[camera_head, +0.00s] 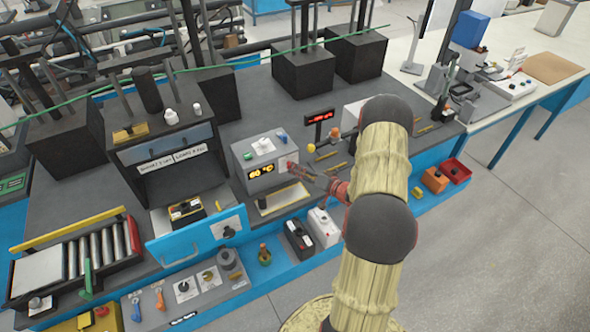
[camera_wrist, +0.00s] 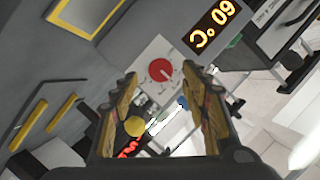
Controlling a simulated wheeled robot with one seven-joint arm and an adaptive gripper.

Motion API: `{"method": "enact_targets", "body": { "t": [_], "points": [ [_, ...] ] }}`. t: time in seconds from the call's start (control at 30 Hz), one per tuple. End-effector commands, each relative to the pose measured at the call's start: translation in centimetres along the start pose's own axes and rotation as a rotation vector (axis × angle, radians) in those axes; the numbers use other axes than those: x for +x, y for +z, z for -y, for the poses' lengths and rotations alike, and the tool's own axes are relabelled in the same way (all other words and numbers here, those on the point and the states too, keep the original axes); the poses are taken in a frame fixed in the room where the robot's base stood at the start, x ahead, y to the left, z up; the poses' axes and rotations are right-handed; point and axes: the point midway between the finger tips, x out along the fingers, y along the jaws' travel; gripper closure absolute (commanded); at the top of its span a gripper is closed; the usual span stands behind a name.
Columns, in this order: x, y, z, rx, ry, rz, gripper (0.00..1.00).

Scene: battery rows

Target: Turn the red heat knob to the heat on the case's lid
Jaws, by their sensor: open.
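The red heat knob (camera_wrist: 161,70) is a round red disc with a pale pointer mark on a white panel. In the wrist view it lies between my two fingertips, which stand apart on either side of it. The panel belongs to a grey box with a yellow "60 °C" display (camera_head: 261,172). My gripper is open; contact with the knob cannot be told. A small black and yellow case (camera_head: 187,210) sits left of the box; its lid marking is unreadable.
A blue-fronted drawer (camera_head: 197,235) stands out left of the box. A yellow-edged tray (camera_head: 284,198) lies before the box. Black and white battery units (camera_head: 298,238) stand close below my gripper.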

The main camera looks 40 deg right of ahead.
Motion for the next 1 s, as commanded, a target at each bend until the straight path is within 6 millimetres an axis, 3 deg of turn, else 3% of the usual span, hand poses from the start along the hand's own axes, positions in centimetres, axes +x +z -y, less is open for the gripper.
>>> {"method": "enact_targets", "body": {
  "t": [0.2,0.4,1.0],
  "points": [
    [-4.6,-0.1,-0.1,0.000,0.002,-0.003,0.54],
    [-7.1,0.0,-0.1,0.000,0.001,-0.001,0.54],
    [-7.8,0.1,0.0,0.000,0.000,0.001,0.54]
  ]
}}
